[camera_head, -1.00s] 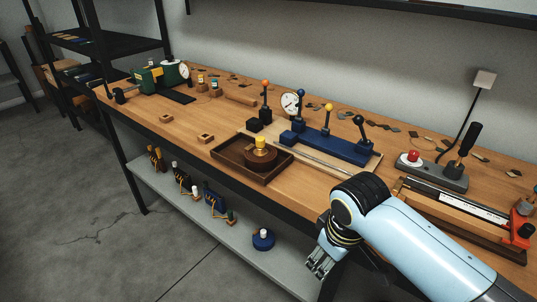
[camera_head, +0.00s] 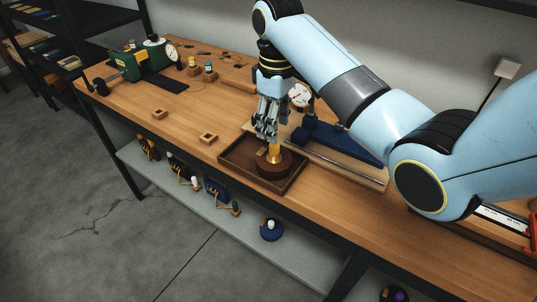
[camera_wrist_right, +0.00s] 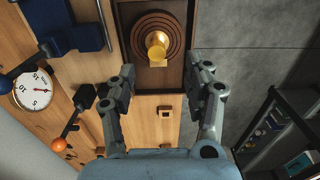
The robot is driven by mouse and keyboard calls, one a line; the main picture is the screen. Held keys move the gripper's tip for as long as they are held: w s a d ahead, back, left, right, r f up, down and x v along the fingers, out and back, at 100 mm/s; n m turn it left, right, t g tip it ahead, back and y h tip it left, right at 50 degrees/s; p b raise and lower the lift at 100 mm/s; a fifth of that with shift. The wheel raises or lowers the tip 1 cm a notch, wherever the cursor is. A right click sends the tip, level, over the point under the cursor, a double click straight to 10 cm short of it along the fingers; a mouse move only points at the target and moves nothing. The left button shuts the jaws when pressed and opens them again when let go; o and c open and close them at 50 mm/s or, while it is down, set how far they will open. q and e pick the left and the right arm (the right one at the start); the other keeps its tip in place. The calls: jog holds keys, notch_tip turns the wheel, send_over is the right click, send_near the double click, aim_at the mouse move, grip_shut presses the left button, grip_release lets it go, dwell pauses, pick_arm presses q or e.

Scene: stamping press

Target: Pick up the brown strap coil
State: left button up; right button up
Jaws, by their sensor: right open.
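The brown strap coil (camera_head: 274,171) lies flat in a dark wooden tray (camera_head: 236,164) on the workbench, with a yellow peg (camera_head: 274,153) standing up from its middle. In the right wrist view the coil (camera_wrist_right: 138,38) shows as dark rings around the yellow peg (camera_wrist_right: 156,46), near the top of the picture. My right gripper (camera_head: 266,136) points down just above the coil, close to the peg. In the right wrist view its two fingers (camera_wrist_right: 163,72) are spread apart with nothing between them, and the coil lies beyond the tips. My left gripper is not in view.
A blue lever fixture (camera_head: 340,143) stands right behind the tray, with a dial gauge (camera_head: 299,94). Small wooden blocks (camera_head: 208,138) sit left of the tray. A green machine (camera_head: 128,66) stands at the far left. The bench front edge is near the tray.

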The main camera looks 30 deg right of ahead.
aim_at(274, 148)
jog(key=f, duration=0.3)
jog(key=shift+s, duration=0.3)
jog(key=f, duration=0.2)
jog(key=w+f, duration=0.1)
jog(key=f, duration=0.1)
jog(key=shift+d+p, duration=0.15)
jog(key=shift+p, duration=0.25)
jog(key=shift+w+f, duration=0.1)
jog(key=shift+f, duration=0.45)
jog(key=c, duration=0.4)
grip_shut()
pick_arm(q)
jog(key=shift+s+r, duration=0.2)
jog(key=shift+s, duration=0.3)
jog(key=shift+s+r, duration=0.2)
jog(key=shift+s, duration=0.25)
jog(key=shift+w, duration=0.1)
